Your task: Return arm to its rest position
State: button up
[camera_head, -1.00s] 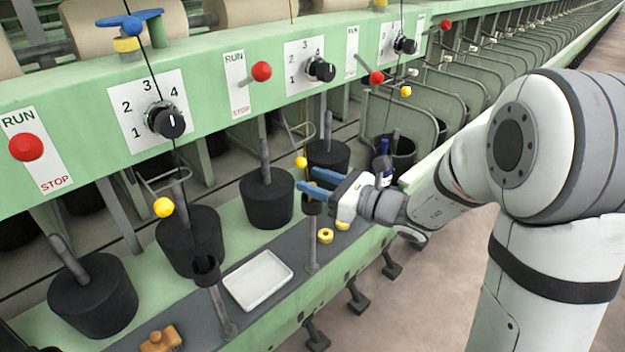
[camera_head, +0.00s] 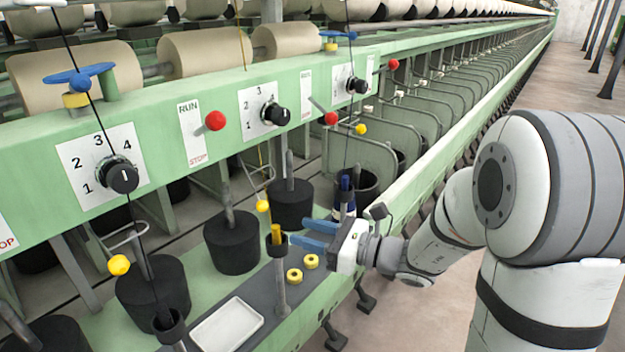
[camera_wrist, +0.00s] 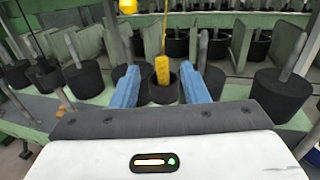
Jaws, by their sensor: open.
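My gripper (camera_head: 309,234) is open over the front shelf of the green spinning machine (camera_head: 222,90). Its two blue fingers point left in the head view. A black cup on a grey post (camera_head: 279,270) stands just left of the fingertips, with a yellow piece (camera_head: 277,234) standing in it. In the wrist view the yellow piece (camera_wrist: 162,72) and the dark cup (camera_wrist: 160,92) appear between and beyond the open fingers (camera_wrist: 163,86). Nothing is held between the fingers. My arm reaches in from the right of the head view.
Two yellow rings (camera_head: 294,275) lie on the shelf beside the post. A white tray (camera_head: 228,326) lies at its front. Black bobbin bases (camera_head: 232,246) with upright spindles line the shelf. Knobs and red levers (camera_head: 215,120) sit on the panel above. Open floor (camera_head: 420,315) lies right.

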jog(key=s+d+r+n+g+h+p, duration=0.15)
jog(key=s+n+g+h+p, duration=0.45)
jog(key=s+n, duration=0.75)
jog(key=s+d+r+n+h+p, duration=0.1)
jog(key=s+d+r+n+h, duration=0.1)
jog(key=d+n+h, duration=0.2)
jog(key=s+d+r+n+t+h+p, duration=0.1)
jog(key=d+n+h, duration=0.4)
jog(key=d, duration=0.5)
jog(key=shift+s+d+r+t+h+p, duration=0.35)
jog(key=shift+s+d+h+p, duration=0.1)
jog(key=shift+h+p, duration=0.3)
jog(key=shift+c, duration=0.4)
